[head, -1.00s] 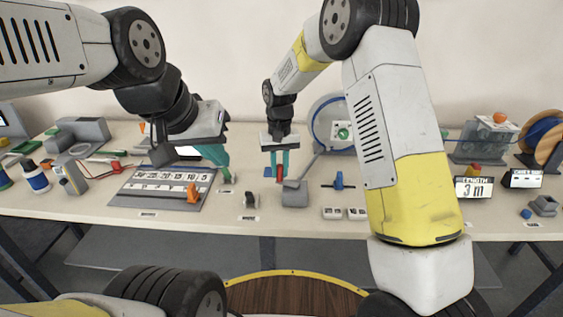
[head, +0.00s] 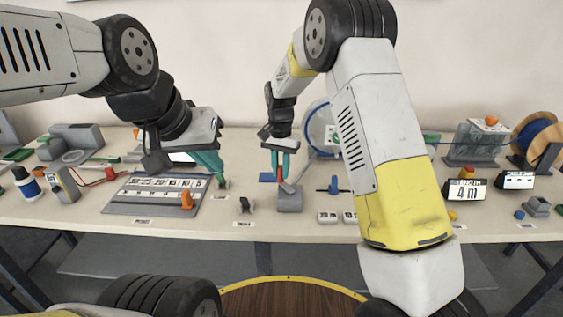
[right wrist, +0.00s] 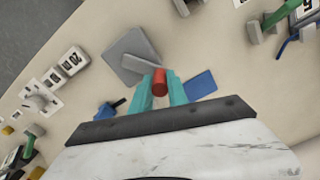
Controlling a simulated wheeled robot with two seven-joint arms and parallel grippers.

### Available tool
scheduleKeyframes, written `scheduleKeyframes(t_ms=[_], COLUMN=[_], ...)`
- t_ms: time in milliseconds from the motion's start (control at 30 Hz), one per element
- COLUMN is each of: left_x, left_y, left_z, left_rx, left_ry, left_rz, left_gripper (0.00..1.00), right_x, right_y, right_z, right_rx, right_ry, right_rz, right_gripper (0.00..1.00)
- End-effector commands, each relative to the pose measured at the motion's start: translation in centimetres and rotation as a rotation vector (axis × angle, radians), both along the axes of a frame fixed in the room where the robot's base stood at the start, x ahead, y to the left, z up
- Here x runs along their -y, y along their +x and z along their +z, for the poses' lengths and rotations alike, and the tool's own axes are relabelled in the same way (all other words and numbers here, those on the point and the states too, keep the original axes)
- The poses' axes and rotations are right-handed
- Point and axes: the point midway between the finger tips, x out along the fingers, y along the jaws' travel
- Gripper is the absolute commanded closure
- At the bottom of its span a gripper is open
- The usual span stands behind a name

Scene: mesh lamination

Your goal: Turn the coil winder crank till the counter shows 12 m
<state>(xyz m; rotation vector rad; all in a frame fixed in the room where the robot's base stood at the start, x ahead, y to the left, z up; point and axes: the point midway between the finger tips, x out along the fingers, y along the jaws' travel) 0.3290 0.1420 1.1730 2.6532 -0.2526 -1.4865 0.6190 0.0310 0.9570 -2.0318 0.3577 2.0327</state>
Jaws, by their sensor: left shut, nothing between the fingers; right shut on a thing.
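The length counter (head: 466,191) on the right reads 4 m. The coil winder's pale disc with a blue ring (head: 317,128) stands at the back, partly hidden by my right arm. A grey crank arm (head: 301,169) runs down from it towards a red handle (head: 279,177). My right gripper (head: 280,174) is shut on this handle; in the right wrist view the red handle (right wrist: 159,82) sits between the teal fingers. My left gripper (head: 219,175) is shut and empty, above the table beside the number board.
A number board (head: 125,208) with an orange marker (head: 187,200) lies at left. A grey block (head: 290,203) stands just below the crank handle. A cable spool (head: 548,140) stands far right, its blue cable running left. A blue clamp (head: 334,185) is right of the block.

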Motion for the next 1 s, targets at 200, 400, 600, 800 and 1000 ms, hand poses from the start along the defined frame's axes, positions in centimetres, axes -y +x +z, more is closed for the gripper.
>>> scheduleKeyframes(t_ms=[200, 400, 600, 800, 1000], left_x=[0.0, 0.0, 0.0, 0.0, 0.0], left_y=[0.0, 0.0, 0.0, 0.0, 0.0], left_z=[0.0, 0.0, 0.0, 0.0, 0.0], left_rx=[0.000, 0.000, 0.000, 0.000, 0.000], left_ry=[0.000, 0.000, 0.000, 0.000, 0.000], left_rz=[0.000, 0.000, 0.000, 0.000, 0.000], left_gripper=[1.00, 1.00, 1.00, 1.00, 1.00], right_x=[-0.1, -0.1, 0.0, 0.0, 0.0], right_y=[0.1, 0.1, 0.1, 0.0, 0.1], right_z=[0.1, 0.1, 0.1, 0.0, 1.9], right_rx=[0.003, 0.003, 0.002, 0.001, 0.004], right_ry=[0.002, 0.002, 0.002, 0.001, 0.003], right_rz=[-0.006, -0.005, -0.005, -0.005, -0.005], right_gripper=[1.00, 1.00, 0.59, 0.59, 0.59])
